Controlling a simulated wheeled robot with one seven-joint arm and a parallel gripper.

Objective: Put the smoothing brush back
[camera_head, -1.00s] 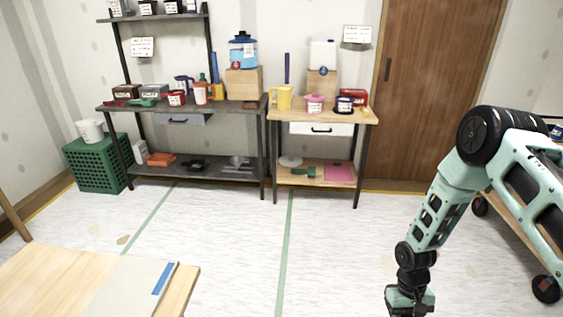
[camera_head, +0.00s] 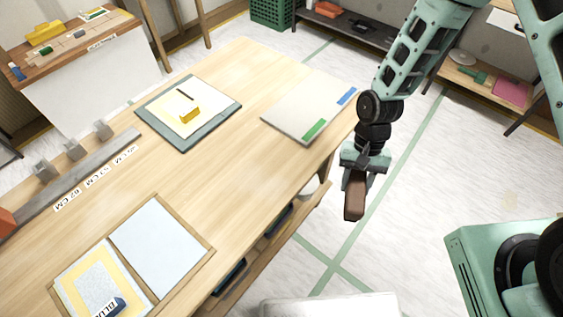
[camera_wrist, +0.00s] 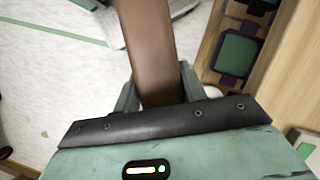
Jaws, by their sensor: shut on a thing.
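My gripper (camera_head: 362,172) is shut on a brown, bar-like thing (camera_head: 354,198), which looks like the smoothing brush. It hangs below the jaws beside the right edge of the wooden table (camera_head: 235,85), over the floor and touching nothing else that I can see. In the wrist view the brown thing (camera_wrist: 148,40) runs up from between the fingers and out of the top of the picture. Its bristles cannot be made out.
On the table lie a grey board with blue and green strips (camera_head: 308,105), a dark mat (camera_head: 160,118) with a yellow block, and pale sheets (camera_head: 155,245). A tool stand (camera_head: 75,45) is at the upper left. A lower shelf (camera_head: 285,235) holds dark items.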

